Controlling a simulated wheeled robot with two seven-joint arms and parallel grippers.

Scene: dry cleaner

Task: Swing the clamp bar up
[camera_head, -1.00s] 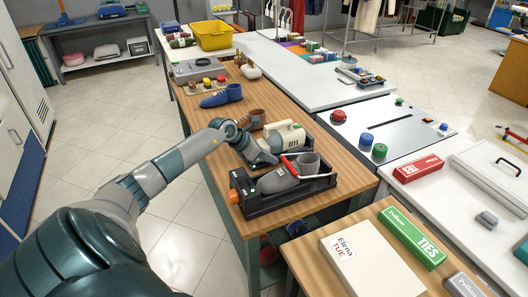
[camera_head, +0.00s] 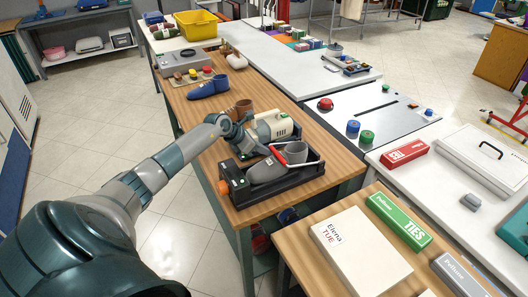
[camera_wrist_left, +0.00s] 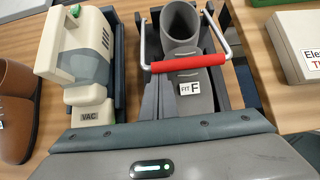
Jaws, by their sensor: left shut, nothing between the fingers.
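The clamp bar has a red grip (camera_head: 278,155) on a bent metal rod over a grey shoe form (camera_head: 268,171) in a black tray-like fixture (camera_head: 243,191). The bar lies low across the form. In the left wrist view the red grip (camera_wrist_left: 188,63) crosses the form just above a label reading "FIT F" (camera_wrist_left: 190,89). My left gripper (camera_head: 262,149) is shut and empty, just left of the red grip. Whether it touches the bar cannot be told. My right gripper is not in view.
A cream machine labelled VAC (camera_wrist_left: 78,72) stands close beside the fixture. A brown shoe (camera_head: 241,108) and a blue shoe (camera_head: 208,88) are farther back on the wooden bench (camera_head: 182,108). A white box (camera_head: 362,252) lies on the front table.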

